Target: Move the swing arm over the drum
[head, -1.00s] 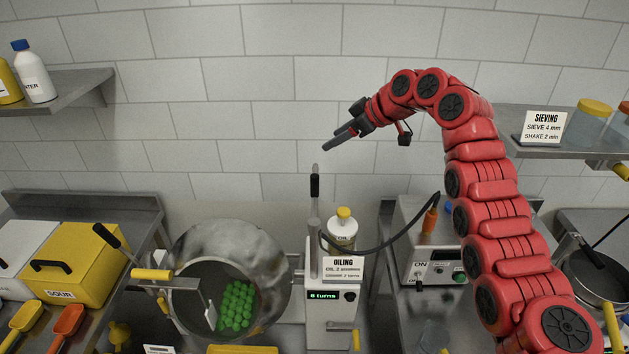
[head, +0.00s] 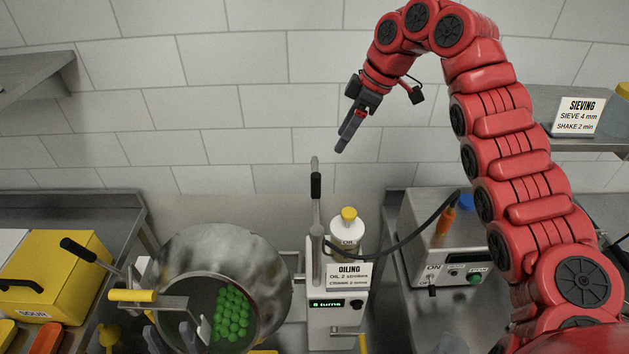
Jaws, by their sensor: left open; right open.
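The round metal drum (head: 274,285) sits at the lower left, its mouth facing me with green gummies (head: 231,314) inside. A grey bar with a yellow handle (head: 132,296) crosses the left of the drum's mouth and ends in a pale plate; I cannot tell whether this is the swing arm. A black-gripped upright lever (head: 316,186) stands on the white oiling unit (head: 325,331), right of the drum. My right gripper (head: 348,133) is open and empty, pointing down, above and right of that lever and apart from it. My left gripper is not in view.
An oil bottle (head: 346,232) stands behind the oiling sign (head: 347,276). A dark hose runs right to a control box (head: 442,248). A yellow SOUR bin (head: 50,277) and a black-gripped lever (head: 80,250) are at left. The wall area above the drum is free.

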